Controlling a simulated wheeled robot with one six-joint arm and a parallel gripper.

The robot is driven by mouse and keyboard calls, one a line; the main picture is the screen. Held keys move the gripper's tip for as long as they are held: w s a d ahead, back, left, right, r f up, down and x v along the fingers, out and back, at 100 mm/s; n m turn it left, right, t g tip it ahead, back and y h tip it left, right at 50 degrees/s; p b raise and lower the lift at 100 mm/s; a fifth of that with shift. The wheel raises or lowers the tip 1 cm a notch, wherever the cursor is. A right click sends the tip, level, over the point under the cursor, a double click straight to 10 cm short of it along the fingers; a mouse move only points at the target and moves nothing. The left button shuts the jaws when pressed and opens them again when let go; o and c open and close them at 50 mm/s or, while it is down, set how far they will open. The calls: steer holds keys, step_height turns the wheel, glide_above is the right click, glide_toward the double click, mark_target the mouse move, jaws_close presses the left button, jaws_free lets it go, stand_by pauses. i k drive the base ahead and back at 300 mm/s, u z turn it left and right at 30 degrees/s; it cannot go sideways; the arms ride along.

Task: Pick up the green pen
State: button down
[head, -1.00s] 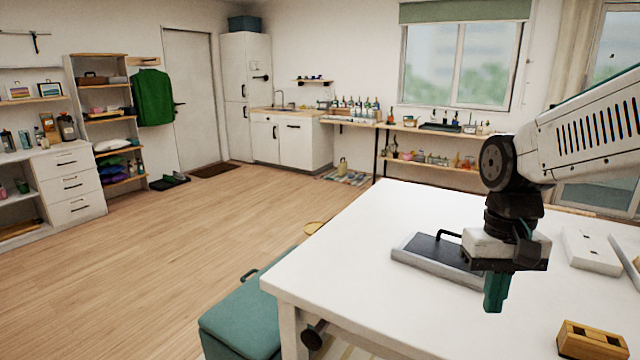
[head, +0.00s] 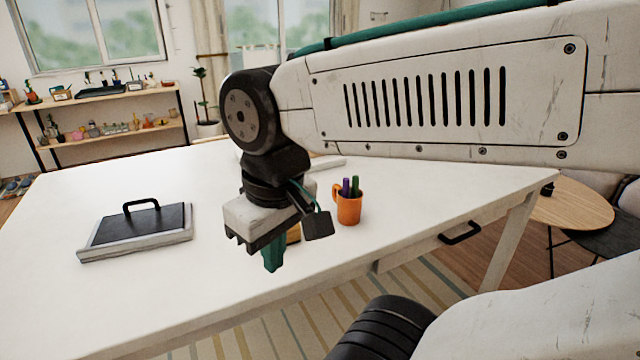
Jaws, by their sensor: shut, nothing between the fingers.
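The green pen (head: 355,185) stands upright in an orange mug (head: 349,209) on the white table. A purple pen (head: 346,187) stands beside it in the same mug. Only the pens' upper ends show; the mug hides the rest. My gripper (head: 272,262) points down to the left of the mug in the head view, apart from it. Its teal fingers are together and hold nothing.
A grey tray with a dark lid and handle (head: 138,228) lies on the left of the white table (head: 60,290). A wooden block (head: 293,234) is partly hidden behind my gripper. A round wooden table (head: 572,203) stands at the right. The tabletop between tray and gripper is clear.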

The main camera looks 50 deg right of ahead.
mark_target(355, 183)
steer(key=z, duration=1.25)
